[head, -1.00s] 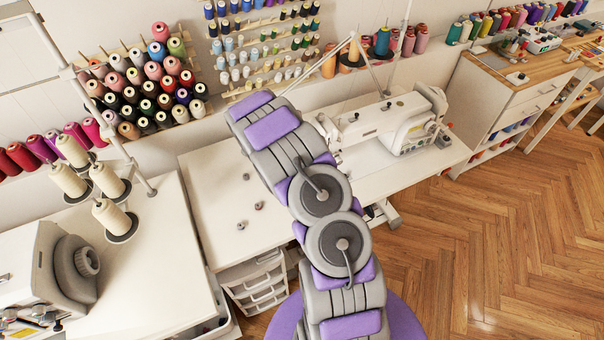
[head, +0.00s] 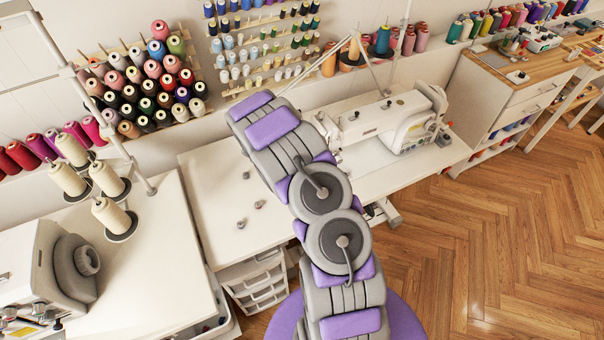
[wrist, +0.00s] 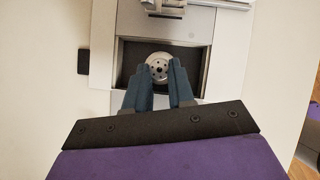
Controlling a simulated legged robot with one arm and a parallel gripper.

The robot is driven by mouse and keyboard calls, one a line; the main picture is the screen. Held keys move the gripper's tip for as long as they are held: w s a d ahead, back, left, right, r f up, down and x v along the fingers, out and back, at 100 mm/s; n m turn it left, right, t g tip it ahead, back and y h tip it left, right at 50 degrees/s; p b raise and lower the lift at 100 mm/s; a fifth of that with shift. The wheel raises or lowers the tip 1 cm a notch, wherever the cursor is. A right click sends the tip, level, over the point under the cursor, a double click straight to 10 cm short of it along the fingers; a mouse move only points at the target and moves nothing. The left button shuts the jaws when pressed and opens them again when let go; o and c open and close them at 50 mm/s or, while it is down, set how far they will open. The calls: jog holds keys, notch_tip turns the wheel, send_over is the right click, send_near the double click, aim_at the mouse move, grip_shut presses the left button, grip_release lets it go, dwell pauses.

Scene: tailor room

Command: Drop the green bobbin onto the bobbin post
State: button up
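In the wrist view, my gripper (wrist: 159,66) has its two blue-grey fingers pointing into a dark rectangular recess (wrist: 128,62) in the sewing machine bed. A round metallic disc with a ring of small holes, which looks like a bobbin's top (wrist: 158,67), lies between the fingertips. The fingers overlap its sides, and I cannot tell whether they grip it. No green shows on it, and no post is visible under it. In the head view my arm hides the gripper and the recess. The white sewing machine (head: 390,122) stands behind the arm.
Small bobbins (head: 241,224) lie on the white table (head: 215,200) left of my arm. A second machine (head: 50,275) with cream thread cones (head: 110,213) stands at left. Metal machine parts (wrist: 190,6) border the recess's far side. Open wooden floor (head: 500,240) lies at right.

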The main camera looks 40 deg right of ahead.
jog(key=o, duration=0.5)
jog(key=shift+r, duration=0.1)
jog(key=p+v, duration=0.4)
jog(key=v, duration=1.3)
jog(key=shift+a+p, duration=0.1)
jog(key=shift+p, duration=0.25)
jog(key=s+a+r+m+g+y, duration=0.1)
jog(key=s+a+r+m, duration=0.2)
jog(key=s+r+m, duration=0.35)
jog(key=s+a+r+m+y, duration=0.1)
jog(key=s+a+r+m, duration=0.25)
jog(key=s+r, duration=0.5)
jog(key=s+a+r+m+y, duration=0.1)
jog(key=s+a+r+m, duration=0.1)
jog(key=s, duration=0.4)
jog(key=s+a+r+m+y, duration=0.2)
jog(key=s+a+r+m, duration=0.1)
jog(key=s+a, duration=0.3)
jog(key=s+a+r+m+y, duration=0.1)
jog(key=s+a+r+m, duration=0.2)
jog(key=s+a, duration=0.3)
jog(key=shift+s+a+r, duration=0.25)
jog(key=shift+s+r, duration=0.2)
jog(key=shift+s, duration=0.15)
